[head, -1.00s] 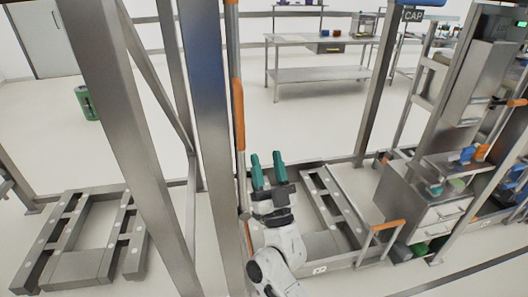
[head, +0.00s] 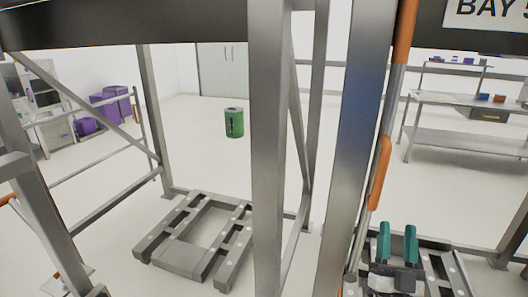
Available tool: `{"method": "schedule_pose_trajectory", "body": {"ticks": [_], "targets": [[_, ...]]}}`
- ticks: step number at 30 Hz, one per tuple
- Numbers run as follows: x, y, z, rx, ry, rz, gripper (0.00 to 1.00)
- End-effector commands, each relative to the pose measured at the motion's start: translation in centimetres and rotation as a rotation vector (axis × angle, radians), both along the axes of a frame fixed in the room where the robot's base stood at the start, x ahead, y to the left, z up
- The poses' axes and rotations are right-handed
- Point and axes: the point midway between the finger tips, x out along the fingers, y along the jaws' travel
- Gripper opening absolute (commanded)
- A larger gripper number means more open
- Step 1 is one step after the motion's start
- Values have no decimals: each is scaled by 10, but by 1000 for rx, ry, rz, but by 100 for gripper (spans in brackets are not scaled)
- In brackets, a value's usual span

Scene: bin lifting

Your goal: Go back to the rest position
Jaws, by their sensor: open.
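My gripper (head: 397,243) shows at the lower right of the head view. Its two teal fingers point up and stand apart, with nothing between them. It is in front of a grey floor frame at the right, just right of the thick metal post (head: 343,150). The rest of my arm is mostly cut off by the bottom edge.
Metal posts with orange-sleeved poles (head: 381,170) stand close left of my gripper. An empty grey floor rack (head: 182,258) lies in the left bay. A green bin (head: 234,122) stands on open floor behind. Purple bins (head: 112,105) are at far left, a steel table (head: 465,140) at right.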

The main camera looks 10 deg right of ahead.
Motion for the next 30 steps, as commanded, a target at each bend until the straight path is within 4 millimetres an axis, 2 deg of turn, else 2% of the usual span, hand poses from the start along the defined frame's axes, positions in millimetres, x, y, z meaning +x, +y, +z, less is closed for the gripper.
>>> {"method": "schedule_pose_trajectory", "body": {"ticks": [5,8,12,17,23,26,30], "targets": [[9,11,-13,-5,109,61,48],[18,25,-34,-8,259,136,48],[23,48,-75,-5,517,243,48],[10,70,-129,18,823,336,48],[-36,89,-195,71,1214,403,48],[-70,94,-224,109,1409,416,48],[-129,97,-256,176,1684,405,48]]}}
